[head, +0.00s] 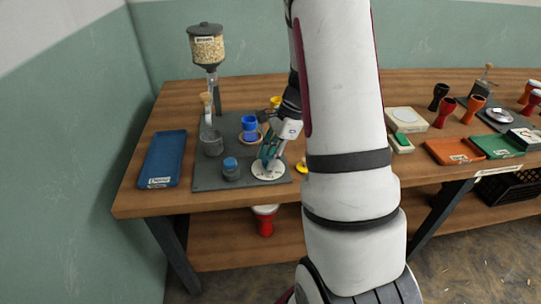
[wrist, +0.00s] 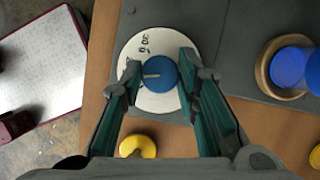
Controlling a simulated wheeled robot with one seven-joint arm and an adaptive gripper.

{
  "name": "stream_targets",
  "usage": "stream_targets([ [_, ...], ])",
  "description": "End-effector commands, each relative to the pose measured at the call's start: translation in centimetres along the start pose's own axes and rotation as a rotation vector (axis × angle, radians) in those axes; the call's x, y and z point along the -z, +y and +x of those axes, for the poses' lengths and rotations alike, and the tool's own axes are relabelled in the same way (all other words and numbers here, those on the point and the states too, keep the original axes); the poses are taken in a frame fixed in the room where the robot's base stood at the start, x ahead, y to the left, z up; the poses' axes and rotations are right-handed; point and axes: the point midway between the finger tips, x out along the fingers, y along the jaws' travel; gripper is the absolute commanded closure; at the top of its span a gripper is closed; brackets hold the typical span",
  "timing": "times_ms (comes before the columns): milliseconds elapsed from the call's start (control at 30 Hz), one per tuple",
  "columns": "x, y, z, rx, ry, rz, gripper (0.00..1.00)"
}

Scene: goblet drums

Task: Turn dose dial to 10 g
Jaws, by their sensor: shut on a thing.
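The dose dial is a white round plate (wrist: 150,42) with a blue knob (wrist: 163,74) at its middle. A pale pointer line on the knob points left in the wrist view. Dark figures show on the plate's upper part, too small to read surely; other marks are hidden by the fingers. In the head view the plate (head: 269,171) lies at the front right of a grey board. My gripper (wrist: 160,68) is shut on the knob, one finger on each side; in the head view it (head: 267,161) comes down over the dial.
The grey board (head: 219,182) also holds a grain hopper (head: 207,50), a grey cup (head: 212,144), a blue-lidded jar (head: 230,169) and a blue goblet on a wooden ring (head: 249,124). A blue tray (head: 163,158) lies left. A yellow piece (wrist: 138,146) lies near the dial.

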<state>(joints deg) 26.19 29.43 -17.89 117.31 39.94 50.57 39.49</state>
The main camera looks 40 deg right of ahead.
Motion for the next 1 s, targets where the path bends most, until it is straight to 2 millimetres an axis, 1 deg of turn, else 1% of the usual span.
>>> stream_targets([
  [200, -0.01, -0.12, -0.02, -0.077, 0.0, -0.183, 0.99],
  [500, -0.06, -0.23, 0.02, -0.163, 0.0, -0.391, 0.99],
  [700, -0.07, -0.27, 0.03, -0.199, 0.0, -0.48, 0.99],
  [1000, -0.11, -0.28, 0.07, -0.222, -0.001, -0.534, 0.99],
])
